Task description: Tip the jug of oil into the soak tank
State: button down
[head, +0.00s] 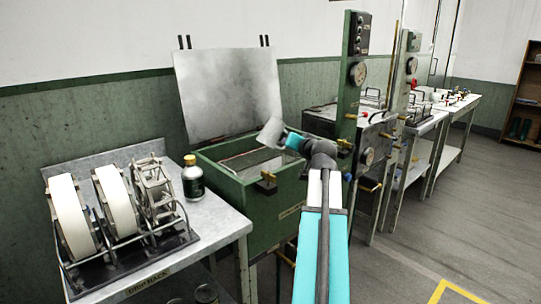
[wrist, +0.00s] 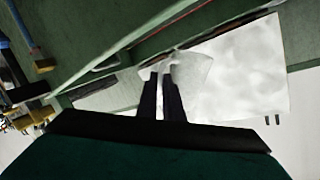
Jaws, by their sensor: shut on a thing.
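A small pale grey jug (head: 271,131) is tilted over the open green soak tank (head: 222,190), near the raised lid. My gripper (head: 284,137) reaches over the tank from its right side and is shut on the jug. In the wrist view the two dark fingers of my gripper (wrist: 163,80) meet the whitish jug (wrist: 190,68), with the tank (wrist: 125,45) around it. I cannot make out any oil stream or how full the jug is. The tank's inside shows only in part.
The grey lid (head: 228,90) stands upright behind the tank. A steel table (head: 215,228) at left holds a rack with white reels (head: 72,212) and a dark bottle with a yellow cap (head: 192,178). A green gauge post (head: 350,85) stands right of the tank. Floor at right is clear.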

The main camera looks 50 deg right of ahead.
jog(key=shift+r, duration=0.1)
jog(key=m+p, duration=0.1)
jog(key=d+m+y+p, duration=0.1)
jog(key=p, duration=0.1)
jog(key=shift+s+f, duration=0.1)
jog(key=shift+f, duration=0.1)
jog(key=shift+y+p, duration=0.3)
jog(key=shift+p, duration=0.25)
dwell(0.8)
